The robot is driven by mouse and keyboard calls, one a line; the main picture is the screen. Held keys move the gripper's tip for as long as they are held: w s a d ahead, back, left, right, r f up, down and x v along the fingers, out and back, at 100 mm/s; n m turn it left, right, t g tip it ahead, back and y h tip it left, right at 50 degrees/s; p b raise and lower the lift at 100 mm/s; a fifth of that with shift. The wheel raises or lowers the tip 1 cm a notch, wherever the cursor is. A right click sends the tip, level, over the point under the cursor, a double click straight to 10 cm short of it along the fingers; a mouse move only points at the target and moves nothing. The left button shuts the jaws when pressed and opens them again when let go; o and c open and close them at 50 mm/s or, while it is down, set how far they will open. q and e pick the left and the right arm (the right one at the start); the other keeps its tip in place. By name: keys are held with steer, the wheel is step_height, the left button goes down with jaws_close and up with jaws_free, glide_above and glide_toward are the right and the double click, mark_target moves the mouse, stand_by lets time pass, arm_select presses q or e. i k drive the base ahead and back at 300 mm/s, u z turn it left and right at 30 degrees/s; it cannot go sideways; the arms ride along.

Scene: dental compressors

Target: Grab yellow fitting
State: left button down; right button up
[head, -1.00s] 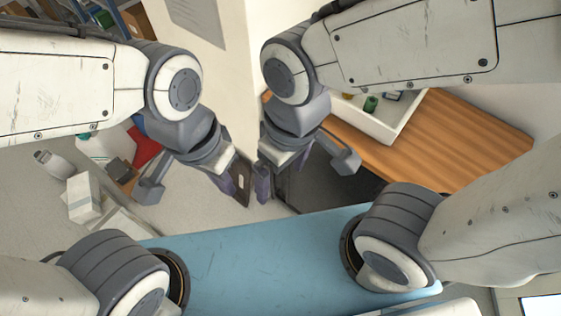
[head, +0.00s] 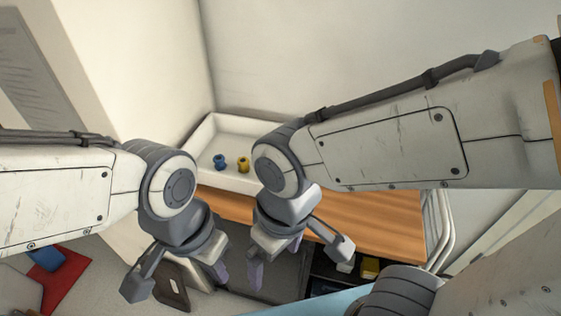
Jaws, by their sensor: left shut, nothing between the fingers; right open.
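A small yellow fitting (head: 243,164) stands in a white tray (head: 205,137) on the wooden worktop, partly close behind my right wrist. A blue fitting (head: 221,161) stands just left of it. My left gripper (head: 220,272) is shut and empty, low in front of the worktop. My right gripper (head: 254,274) is open and empty, beside the left one and below the tray in the picture. Neither gripper touches a fitting. My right arm hides the right part of the tray.
The wooden worktop (head: 370,225) runs to the right below the tray, with a dark shelf holding a yellow item (head: 370,267) and a white item beneath. Walls stand close behind the tray. A red item (head: 55,280) lies on the floor at left.

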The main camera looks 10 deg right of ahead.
mark_target(243, 162)
steer(key=u, duration=0.4)
steer(key=i, duration=0.65)
steer(key=u, duration=0.3)
